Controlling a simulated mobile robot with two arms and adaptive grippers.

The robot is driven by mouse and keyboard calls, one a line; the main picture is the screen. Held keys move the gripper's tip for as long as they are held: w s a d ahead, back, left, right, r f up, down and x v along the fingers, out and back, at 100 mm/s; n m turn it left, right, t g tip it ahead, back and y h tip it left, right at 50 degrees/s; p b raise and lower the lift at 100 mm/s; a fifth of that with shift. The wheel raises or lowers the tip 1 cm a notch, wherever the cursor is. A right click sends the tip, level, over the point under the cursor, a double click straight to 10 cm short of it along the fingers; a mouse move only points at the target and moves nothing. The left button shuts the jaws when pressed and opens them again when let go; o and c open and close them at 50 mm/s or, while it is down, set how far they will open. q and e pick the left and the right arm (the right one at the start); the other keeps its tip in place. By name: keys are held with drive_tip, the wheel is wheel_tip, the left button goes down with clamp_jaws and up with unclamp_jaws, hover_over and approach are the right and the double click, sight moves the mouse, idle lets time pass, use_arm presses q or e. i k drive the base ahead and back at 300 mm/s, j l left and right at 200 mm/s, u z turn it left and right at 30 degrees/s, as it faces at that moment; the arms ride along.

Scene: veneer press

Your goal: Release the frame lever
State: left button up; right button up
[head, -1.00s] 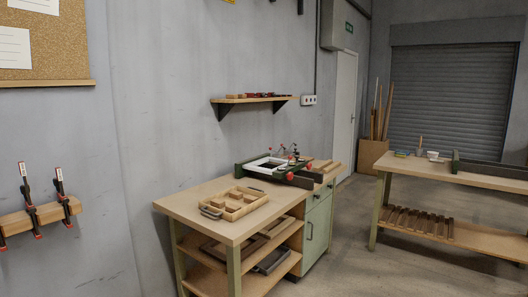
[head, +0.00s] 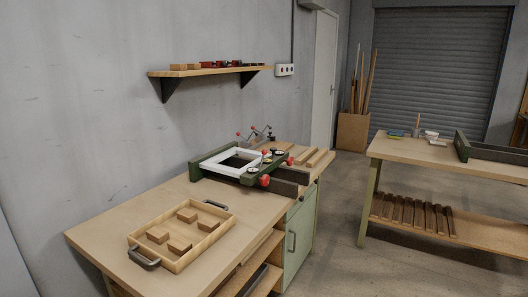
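The veneer press (head: 208,168) stands at the far end of the wooden workbench in the head view, with dark green rails and red knobs. A white frame (head: 219,162) lies in it around a dark opening. Thin levers with red tips (head: 256,132) stick up at its back edge. A red knob (head: 265,181) is at its front right. I cannot tell which of these is the frame lever, or its state. Neither of my grippers is in view.
A wooden tray (head: 190,258) with several blocks and dark handles sits on the near part of the bench (head: 105,233). Wood strips (head: 314,158) lie right of the press. A wall shelf (head: 211,71) hangs above. A second bench (head: 395,152) stands right, with open floor between.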

sight(264, 152)
drive_tip(key=i+l, duration=0.2)
drive_tip(key=l, duration=0.15)
drive_tip(key=i+l+u, duration=0.1)
drive_tip(key=l, duration=0.3)
drive_tip(key=i+l, duration=0.5)
drive_tip(key=l, duration=0.25)
drive_tip(key=i+l+u, duration=0.1)
drive_tip(key=l, duration=0.3)
drive_tip(key=i+l, duration=0.5)
drive_tip(key=l, duration=0.25)
drive_tip(key=i+l+u, duration=0.1)
drive_tip(key=l, duration=0.3)
drive_tip(key=i, duration=0.05)
